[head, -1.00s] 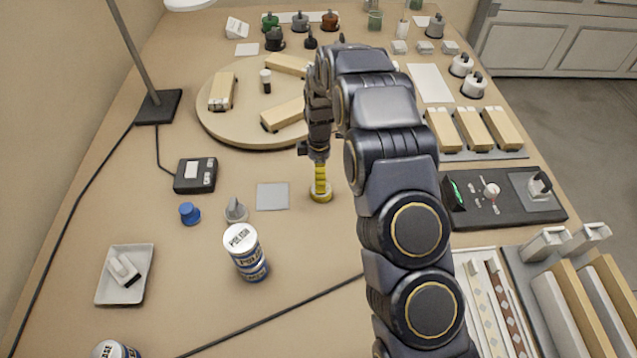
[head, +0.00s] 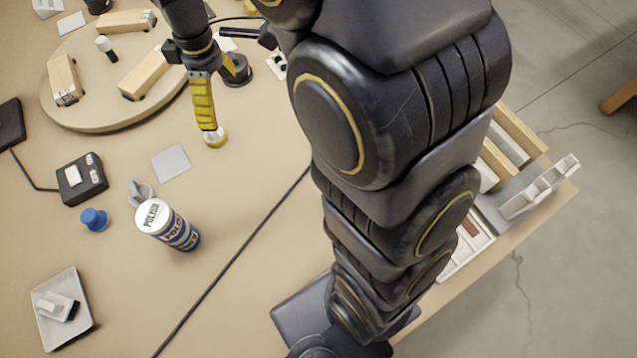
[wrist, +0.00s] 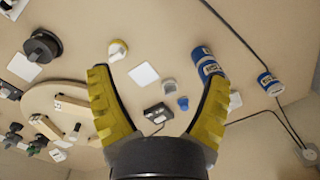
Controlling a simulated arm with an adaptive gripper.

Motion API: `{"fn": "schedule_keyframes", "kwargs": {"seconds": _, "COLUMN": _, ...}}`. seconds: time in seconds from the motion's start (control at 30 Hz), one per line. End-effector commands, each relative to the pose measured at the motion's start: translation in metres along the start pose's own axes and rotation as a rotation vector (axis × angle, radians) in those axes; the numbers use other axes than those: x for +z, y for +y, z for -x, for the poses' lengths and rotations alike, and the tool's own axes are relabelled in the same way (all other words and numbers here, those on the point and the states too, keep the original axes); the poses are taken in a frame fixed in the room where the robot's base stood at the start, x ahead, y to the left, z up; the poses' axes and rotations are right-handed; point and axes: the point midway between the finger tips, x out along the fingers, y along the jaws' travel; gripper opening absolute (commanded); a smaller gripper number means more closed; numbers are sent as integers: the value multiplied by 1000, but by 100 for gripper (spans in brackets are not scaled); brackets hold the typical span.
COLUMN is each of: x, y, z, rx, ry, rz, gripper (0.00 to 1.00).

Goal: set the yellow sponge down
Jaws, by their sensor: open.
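The yellow sponge (head: 214,138) is a small round piece with a white top. It rests on the table to the right of a grey square card (head: 171,163). It also shows in the wrist view (wrist: 117,50), just past the tip of the left finger. My gripper (head: 226,100) has yellow ribbed fingers pointing down. In the wrist view my gripper (wrist: 157,70) is open, its fingers wide apart with nothing between them. In the head view the near finger's tip overlaps the sponge's upper edge. The wrist view shows the sponge outside the grip.
A polish can (head: 168,225), a blue knob (head: 94,220) and a grey cone-like piece (head: 139,193) stand nearby. A round board (head: 100,122) with wooden blocks is at the upper left. A cable (head: 235,262) crosses the table. Bare table lies below the sponge.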

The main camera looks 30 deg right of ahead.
Motion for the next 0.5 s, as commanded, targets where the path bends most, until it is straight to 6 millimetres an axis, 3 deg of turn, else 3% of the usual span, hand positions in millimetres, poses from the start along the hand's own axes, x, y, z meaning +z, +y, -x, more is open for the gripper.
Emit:
{"fn": "schedule_keyframes", "kwargs": {"seconds": 0.03, "x": 18, "y": -14, "z": 12, "rx": 1, "ry": 0, "rz": -80, "gripper": 79}}
{"fn": "schedule_keyframes", "kwargs": {"seconds": 0.2, "x": 75, "y": -66, "z": 32, "rx": -16, "ry": -30, "rz": -372, "gripper": 79}}
{"fn": "schedule_keyframes", "kwargs": {"seconds": 0.4, "x": 134, "y": -122, "z": 39, "rx": -15, "ry": -58, "rz": -690, "gripper": 79}}
{"fn": "schedule_keyframes", "kwargs": {"seconds": 0.5, "x": 152, "y": -140, "z": 37, "rx": -10, "ry": -67, "rz": -804, "gripper": 79}}
